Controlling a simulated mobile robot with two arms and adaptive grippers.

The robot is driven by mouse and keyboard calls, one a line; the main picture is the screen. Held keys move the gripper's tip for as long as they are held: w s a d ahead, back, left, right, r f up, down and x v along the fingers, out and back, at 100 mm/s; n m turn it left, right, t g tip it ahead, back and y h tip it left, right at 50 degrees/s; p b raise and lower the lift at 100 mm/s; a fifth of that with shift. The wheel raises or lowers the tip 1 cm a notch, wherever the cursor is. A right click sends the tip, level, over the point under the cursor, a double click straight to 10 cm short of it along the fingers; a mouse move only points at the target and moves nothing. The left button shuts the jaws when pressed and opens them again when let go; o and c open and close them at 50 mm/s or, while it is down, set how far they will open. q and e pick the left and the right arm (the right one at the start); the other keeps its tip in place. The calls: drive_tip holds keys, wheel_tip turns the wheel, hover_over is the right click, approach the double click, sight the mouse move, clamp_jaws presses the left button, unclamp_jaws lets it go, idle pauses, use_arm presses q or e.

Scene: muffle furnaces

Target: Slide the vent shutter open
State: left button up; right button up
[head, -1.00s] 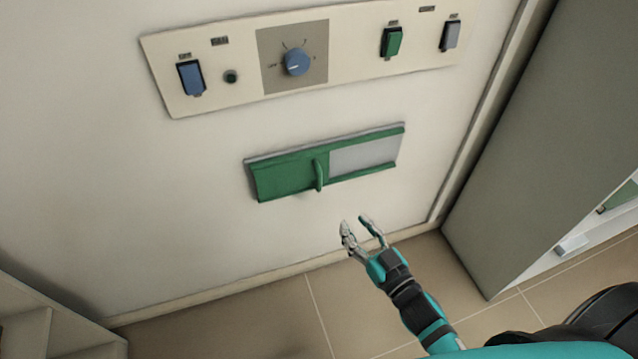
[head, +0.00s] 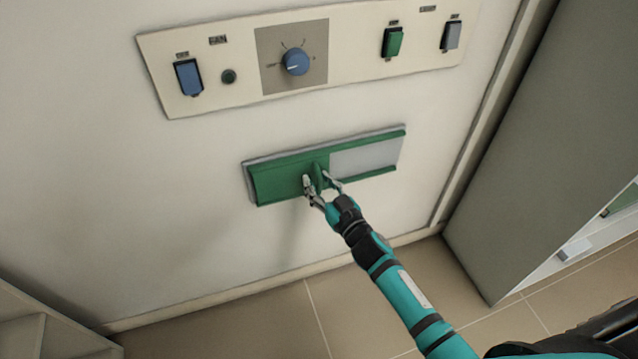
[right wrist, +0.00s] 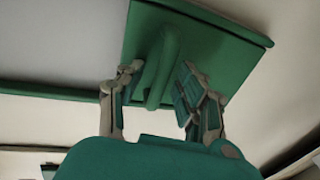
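The vent shutter (head: 282,176) is a green sliding plate in a frame on the white furnace front. It covers the left part of the frame, and a grey panel (head: 364,157) shows at the right. Its upright green handle (head: 319,172) stands near the plate's right edge; the handle also shows in the right wrist view (right wrist: 163,68). My right gripper (head: 322,181) is open around the handle, one finger on each side. In the right wrist view the right gripper (right wrist: 155,88) shows gaps between its fingers and the handle. My left gripper is not in view.
Above is a control panel (head: 220,95) with a blue knob (head: 295,62), a blue switch (head: 188,77), a green switch (head: 392,42) and a grey switch (head: 451,35). A grey cabinet side (head: 540,150) stands at the right. A pale shelf unit (head: 40,325) is at lower left.

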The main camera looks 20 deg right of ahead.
drive_tip(key=shift+c, duration=0.4)
clamp_jaws()
